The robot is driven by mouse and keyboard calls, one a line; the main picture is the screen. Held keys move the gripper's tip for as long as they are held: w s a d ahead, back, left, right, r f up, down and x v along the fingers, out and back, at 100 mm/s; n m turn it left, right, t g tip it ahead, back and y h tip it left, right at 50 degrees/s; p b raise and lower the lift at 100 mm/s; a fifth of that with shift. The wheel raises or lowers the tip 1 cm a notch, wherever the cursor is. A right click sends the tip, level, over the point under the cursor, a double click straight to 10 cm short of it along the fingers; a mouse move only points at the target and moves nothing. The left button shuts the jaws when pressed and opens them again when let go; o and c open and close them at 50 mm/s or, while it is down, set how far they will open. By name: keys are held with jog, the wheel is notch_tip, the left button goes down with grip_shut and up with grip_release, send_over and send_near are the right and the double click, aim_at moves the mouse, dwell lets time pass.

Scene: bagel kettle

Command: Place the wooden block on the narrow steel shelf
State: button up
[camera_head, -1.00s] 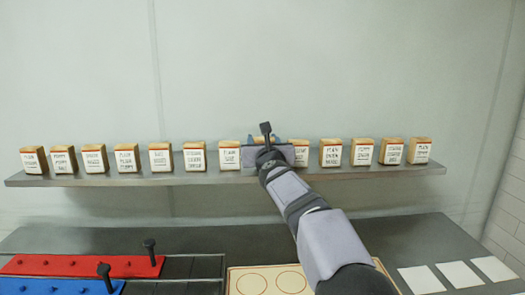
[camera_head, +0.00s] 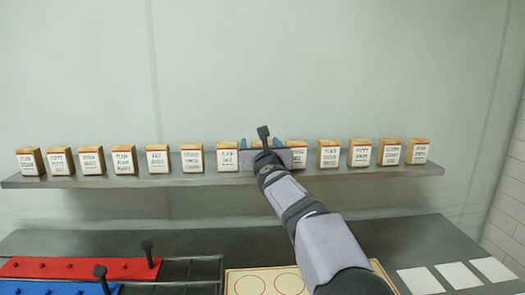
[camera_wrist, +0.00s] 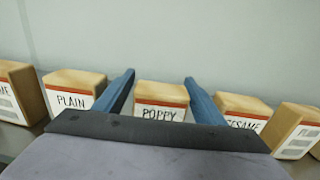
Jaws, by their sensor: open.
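A row of wooden blocks with white labels and red stripes stands upright on the narrow steel shelf (camera_head: 200,180) in the head view. My gripper (camera_head: 260,143) is over the shelf, right of the row's middle, and hides the block there. In the wrist view, my gripper's two blue fingers (camera_wrist: 160,76) are open. A wooden block marked POPPY (camera_wrist: 161,94) shows between them, with a gap on each side. It stands on the shelf; its lower part is hidden by my gripper's body.
A PLAIN block (camera_wrist: 74,88) is left of the fingers, and a SESAME block (camera_wrist: 242,108) is right of them. Below the shelf are a red strip (camera_head: 80,268), a blue strip (camera_head: 50,288), a board with circles (camera_head: 236,275) and white cards (camera_head: 458,275).

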jog(key=shift+s+b, duration=0.5)
jog(key=shift+s, duration=0.05)
jog(key=s+b, duration=0.3)
jog(key=s, duration=0.8)
jog(key=shift+d, duration=0.25)
